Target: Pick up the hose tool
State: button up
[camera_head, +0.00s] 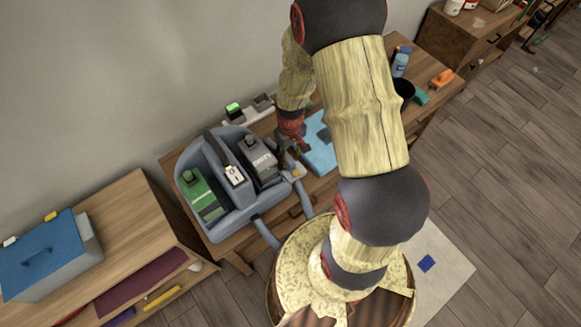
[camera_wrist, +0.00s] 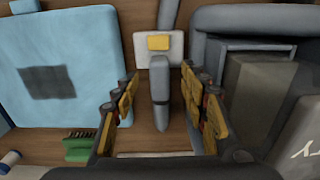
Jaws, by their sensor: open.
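The hose tool has a pale head with a yellow patch and a grey handle (camera_wrist: 159,85). In the wrist view it lies between my gripper's (camera_wrist: 158,92) two fingers, with a gap on either side. My gripper is open and holds nothing. In the head view, the tool's pale and yellow end (camera_head: 298,171) shows beside the grey-blue caddy, just to the right of my gripper (camera_head: 287,158). My arm and gripper hide part of this area.
The grey-blue caddy (camera_head: 222,231) holds green and grey containers left of my gripper. A light blue cloth-like square (camera_wrist: 95,30) with a dark patch lies on the wooden table. A green brush (camera_wrist: 78,146) lies nearby. Bottles and an orange object (camera_head: 442,78) stand farther right.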

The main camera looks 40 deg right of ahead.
aim_at(291, 161)
notch_tip(291, 161, down, 5)
jog(key=shift+r+b, duration=0.1)
jog(key=shift+b, duration=0.4)
jog(key=shift+r, duration=0.1)
jog(key=shift+c, duration=0.7)
grip_shut()
